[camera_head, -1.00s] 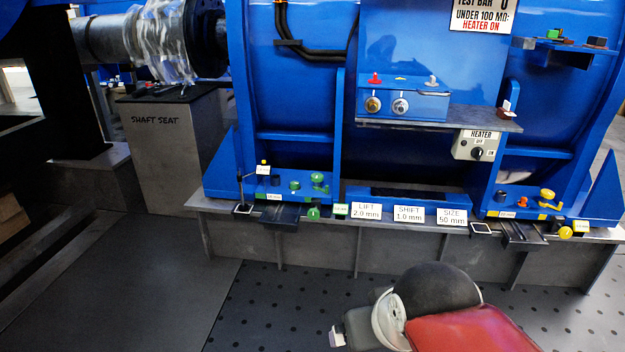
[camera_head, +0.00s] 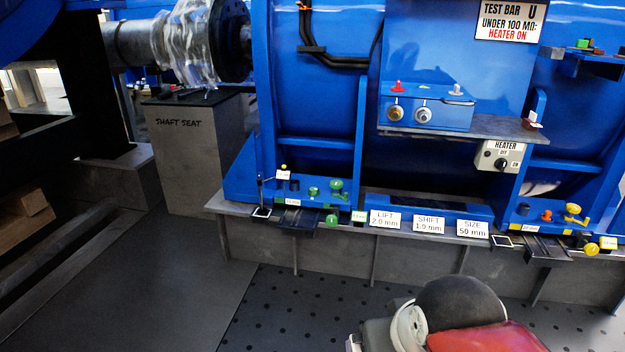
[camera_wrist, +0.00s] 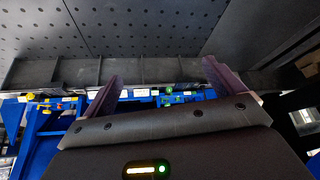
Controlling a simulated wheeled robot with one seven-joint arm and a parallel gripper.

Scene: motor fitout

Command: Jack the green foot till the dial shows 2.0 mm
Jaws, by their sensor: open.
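The green foot's parts stand at the left end of the blue motor base (camera_head: 385,199). There are green knobs (camera_head: 336,186) on top and a round green knob (camera_head: 331,220) at the front edge. A small white readout (camera_head: 358,216) sits just right of the front knob, too small to read. A label reads LIFT 2.0 mm (camera_head: 385,220). In the wrist view, my gripper (camera_wrist: 160,82) is open and empty, its two fingers spread toward the plinth edge. The green knob (camera_wrist: 169,91) shows beyond and between them, apart from the fingers.
Yellow knobs (camera_head: 573,209) and a second readout (camera_head: 607,243) are at the right foot. Labels read SHIFT 1.0 mm (camera_head: 429,224) and SIZE 50 mm (camera_head: 472,229). A heater switch (camera_head: 499,157) and SHAFT SEAT block (camera_head: 185,150) stand nearby.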

